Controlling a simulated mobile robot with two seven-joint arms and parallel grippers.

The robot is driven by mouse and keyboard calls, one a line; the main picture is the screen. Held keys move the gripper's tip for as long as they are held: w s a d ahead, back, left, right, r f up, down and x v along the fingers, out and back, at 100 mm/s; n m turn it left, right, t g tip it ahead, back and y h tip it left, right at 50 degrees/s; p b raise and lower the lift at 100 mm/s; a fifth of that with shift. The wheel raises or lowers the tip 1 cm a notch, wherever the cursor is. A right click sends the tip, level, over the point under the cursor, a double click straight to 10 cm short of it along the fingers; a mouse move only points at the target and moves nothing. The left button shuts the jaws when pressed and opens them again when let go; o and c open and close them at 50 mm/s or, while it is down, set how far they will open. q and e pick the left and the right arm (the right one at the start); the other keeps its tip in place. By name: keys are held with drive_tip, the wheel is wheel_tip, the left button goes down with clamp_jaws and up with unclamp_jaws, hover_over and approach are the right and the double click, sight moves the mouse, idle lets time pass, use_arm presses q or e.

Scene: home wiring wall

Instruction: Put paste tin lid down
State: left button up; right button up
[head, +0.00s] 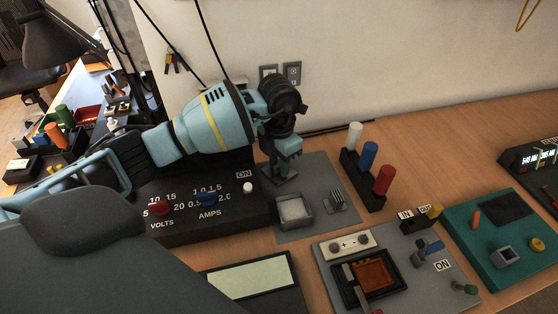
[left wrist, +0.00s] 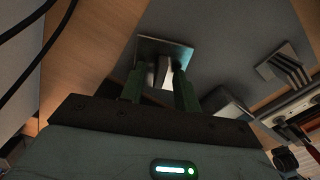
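The paste tin lid (head: 279,180) is a dark, flat square plate on or just above the grey mat, behind the open paste tin. In the left wrist view the lid (left wrist: 150,45) shows with a pale upright grip (left wrist: 163,72) in its middle. My left gripper (head: 286,163) points down over the lid. Its green fingers (left wrist: 161,88) stand on both sides of the grip, seemingly with narrow gaps, so it looks open. The square paste tin (head: 294,211) holds pale paste and stands just in front. My right gripper is not in view.
A slotted grey holder (head: 336,201) stands right of the tin on the grey mat (head: 312,167). The power supply (head: 205,222) lies left. Wall sockets (head: 292,73) are behind my arm.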

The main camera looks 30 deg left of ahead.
sight(279, 165)
use_arm(q)
wheel_tip(279, 165, up, 12)
drive_tip(key=shift+r+p, duration=0.2)
drive_tip(key=shift+p, duration=0.15)
idle(0.4)
